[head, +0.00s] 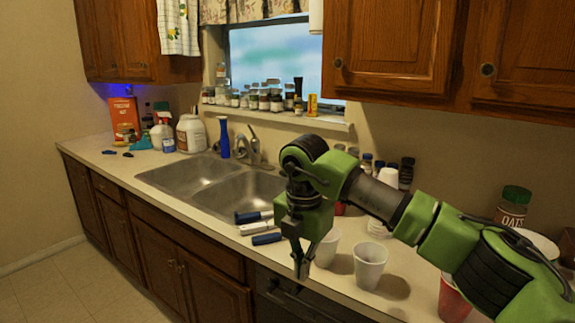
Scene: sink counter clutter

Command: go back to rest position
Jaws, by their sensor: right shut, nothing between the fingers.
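My right gripper (302,266) hangs pointing down over the front edge of the counter, just right of the sink. It is shut and empty. Its green and black arm comes in from the lower right and covers part of the counter behind it. A white cup (327,248) stands just behind and right of the fingers, partly hidden by the gripper. I cannot tell if they touch. My left gripper and arm are not in this view.
A second white cup (369,266) and a red cup (453,300) stand along the counter. Blue-handled items (266,239) lie by the double sink (243,196). An oats jar (513,206) stands behind my arm. Bottles and a red box (125,117) fill the far left; floor is clear.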

